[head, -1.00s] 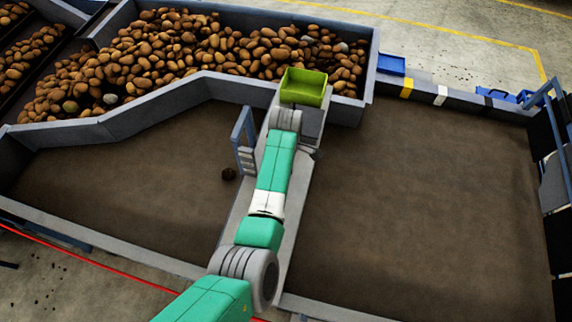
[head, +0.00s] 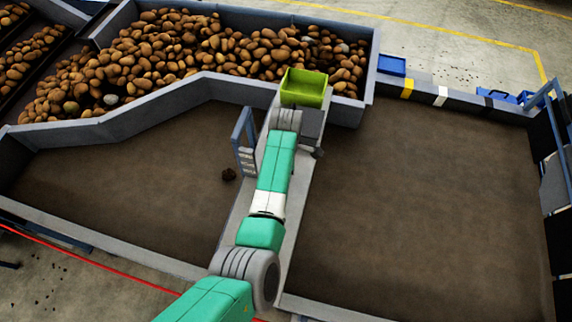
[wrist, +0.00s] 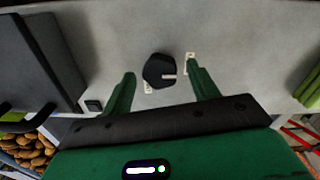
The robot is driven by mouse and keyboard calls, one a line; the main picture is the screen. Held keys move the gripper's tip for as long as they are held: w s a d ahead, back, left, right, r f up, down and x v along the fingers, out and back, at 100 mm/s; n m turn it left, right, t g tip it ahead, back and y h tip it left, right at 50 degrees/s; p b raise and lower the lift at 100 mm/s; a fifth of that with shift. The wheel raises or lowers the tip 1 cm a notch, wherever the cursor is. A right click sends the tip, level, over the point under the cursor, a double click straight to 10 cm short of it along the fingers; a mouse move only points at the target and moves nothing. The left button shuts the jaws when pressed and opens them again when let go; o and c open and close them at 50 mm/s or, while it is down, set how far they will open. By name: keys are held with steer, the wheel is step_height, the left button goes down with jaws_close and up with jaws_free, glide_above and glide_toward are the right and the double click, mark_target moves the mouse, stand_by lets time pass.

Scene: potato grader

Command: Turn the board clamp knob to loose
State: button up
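The board clamp knob (wrist: 157,72) is a black round knob with a pale pointer line, seen in the wrist view on a light grey panel (wrist: 235,40). Its line points right in that picture. A small pale label (wrist: 190,58) is to its right and another (wrist: 148,89) sits at its lower left; their lettering is too small to read. My gripper (wrist: 161,69) is open, with one green finger on each side of the knob and visible gaps between. I cannot tell its height above the panel. In the head view my arm hides the knob and fingers.
A dark grey box (wrist: 35,65) stands left of the knob in the wrist view. A green bin (head: 304,87) is beyond my arm's end. A blue upright frame (head: 243,140) stands left of my arm. Brown belts lie either side; potatoes (head: 190,45) fill the back trough.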

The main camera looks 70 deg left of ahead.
step_height(320, 180, up, 8)
steer(key=shift+f+b, duration=0.1)
steer(key=shift+b, duration=0.4)
stand_by(0.4)
steer(key=w+d+r+m+t+y, duration=0.35)
steer(key=w+r+m, duration=0.35)
steer(key=r, duration=0.4)
steer(key=w+d+r+m+t+y, duration=0.3)
steer(key=w+d+r+m+t, duration=0.15)
steer(key=w+r, duration=0.65)
steer(key=w+d+r+m+t, duration=0.2)
steer(key=d+r+m+t, duration=0.6)
steer(key=d+r, duration=0.8)
steer(key=s+d+r+m+t+h, duration=0.3)
steer(key=s+d+r+m, duration=0.3)
steer(key=d+r, duration=0.3)
steer(key=s+d+r+m+t+h, duration=0.3)
steer(key=s+d+r+m+t, duration=0.2)
steer(key=d+r, duration=0.4)
steer(key=shift+s+d+r+m+t, duration=0.2)
steer(key=shift+s+r+m+t, duration=0.25)
steer(key=shift+s, duration=0.65)
